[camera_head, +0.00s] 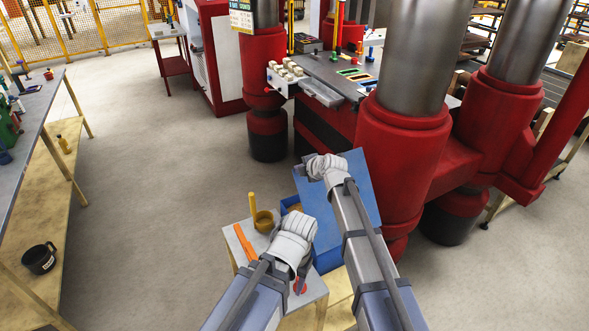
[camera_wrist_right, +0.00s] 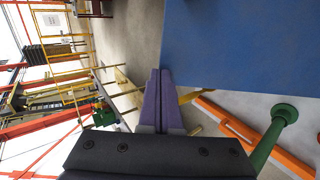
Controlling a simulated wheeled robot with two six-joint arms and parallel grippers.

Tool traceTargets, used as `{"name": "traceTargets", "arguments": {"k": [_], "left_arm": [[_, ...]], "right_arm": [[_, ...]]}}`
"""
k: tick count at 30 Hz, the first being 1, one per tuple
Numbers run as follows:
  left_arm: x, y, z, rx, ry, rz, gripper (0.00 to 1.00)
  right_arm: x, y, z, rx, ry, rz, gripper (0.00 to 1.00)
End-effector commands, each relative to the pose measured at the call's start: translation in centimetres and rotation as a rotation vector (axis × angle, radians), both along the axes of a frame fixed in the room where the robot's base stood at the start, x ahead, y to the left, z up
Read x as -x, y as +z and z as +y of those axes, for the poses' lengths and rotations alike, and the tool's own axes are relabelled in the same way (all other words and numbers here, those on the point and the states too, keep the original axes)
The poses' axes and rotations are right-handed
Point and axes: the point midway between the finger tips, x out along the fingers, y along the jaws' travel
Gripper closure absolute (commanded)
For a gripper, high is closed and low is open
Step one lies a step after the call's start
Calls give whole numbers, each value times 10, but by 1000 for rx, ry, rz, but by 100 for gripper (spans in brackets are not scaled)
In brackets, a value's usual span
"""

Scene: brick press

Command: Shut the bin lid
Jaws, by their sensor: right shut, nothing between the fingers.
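The bin's blue lid (camera_head: 361,188) stands raised and tilted beside the press. My right forearm crosses in front of part of it. A blue bin wall (camera_head: 328,260) shows below, largely hidden by my arms.
The small table (camera_head: 290,312) holds an orange tool (camera_head: 243,242) and a tan cup (camera_head: 263,221) with a yellow stick. The red press column (camera_head: 400,145) stands close right of the lid. The floor between is clear.

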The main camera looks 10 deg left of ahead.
Motion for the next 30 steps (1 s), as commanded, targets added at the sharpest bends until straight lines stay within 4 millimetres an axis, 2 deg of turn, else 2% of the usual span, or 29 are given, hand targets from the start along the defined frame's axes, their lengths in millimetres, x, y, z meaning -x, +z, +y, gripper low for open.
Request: {"name": "traceTargets", "arguments": {"k": [1, 8, 14, 17, 21, 30], "left_arm": [[0, 0, 0, 0, 0, 0, 43], [0, -4, 0, 0, -1, 0, 43], [0, -22, 0, 0, -4, 0, 43], [0, -36, 0, -1, -4, 0, 43], [0, -66, 0, -1, -4, 0, 43], [0, -128, -1, -1, -2, 0, 43]], "right_arm": [[-11, -4, 4, 13, 1, 20, 100], [-42, -30, 24, 87, 1, 128, 100], [-77, -71, 46, 179, 0, 269, 100], [-91, -96, 56, 230, -1, 345, 100], [-103, -133, 64, 259, -4, 391, 100], [-112, -194, 71, 258, -4, 388, 100]]}}
